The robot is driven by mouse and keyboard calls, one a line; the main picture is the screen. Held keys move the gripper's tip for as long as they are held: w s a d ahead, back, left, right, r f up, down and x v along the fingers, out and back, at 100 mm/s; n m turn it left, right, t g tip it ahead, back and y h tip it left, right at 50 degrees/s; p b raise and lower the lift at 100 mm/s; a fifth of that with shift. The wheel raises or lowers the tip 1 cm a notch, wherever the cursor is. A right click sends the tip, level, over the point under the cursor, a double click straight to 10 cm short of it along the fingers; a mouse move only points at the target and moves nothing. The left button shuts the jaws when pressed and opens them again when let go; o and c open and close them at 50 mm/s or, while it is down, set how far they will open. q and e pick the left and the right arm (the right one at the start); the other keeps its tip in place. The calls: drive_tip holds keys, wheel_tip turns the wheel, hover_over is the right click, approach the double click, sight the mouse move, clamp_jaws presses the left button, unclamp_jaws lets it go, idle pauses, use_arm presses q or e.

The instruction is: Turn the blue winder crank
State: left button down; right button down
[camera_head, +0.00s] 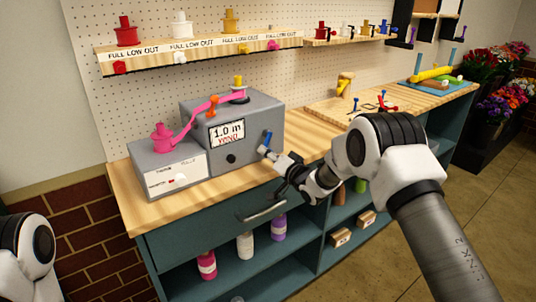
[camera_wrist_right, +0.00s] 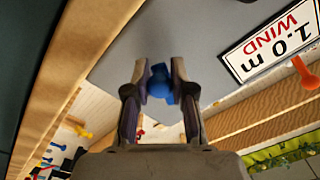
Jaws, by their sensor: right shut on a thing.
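The grey winder box (camera_head: 262,118) stands on the wooden counter, with a "1.0 m WIND" label on its front. The blue winder crank (camera_head: 268,137) shows as a small blue handle at the box's front right. In the right wrist view, the blue crank knob (camera_wrist_right: 159,84) sits between both fingers. My right gripper (camera_head: 265,151) is shut on it, its fingers hiding part of the knob; it also shows in the wrist view (camera_wrist_right: 158,70). The crank's arm is mostly hidden. My left gripper is out of view; only part of my left arm shows.
A pink ribbon (camera_head: 188,126) runs from a pink spool (camera_head: 162,137) on a lower grey box (camera_head: 165,172) up to the winder's top. A shelf with spools (camera_head: 200,50) hangs above. A drawer handle (camera_head: 262,208) juts out below the counter edge.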

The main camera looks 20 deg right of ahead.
drive_tip(key=c, duration=1)
unclamp_jaws()
drive_tip(key=shift+d+r, duration=0.2)
drive_tip(key=shift+r, duration=0.05)
drive_tip(key=shift+f, duration=0.15)
drive_tip(key=v, duration=1.2)
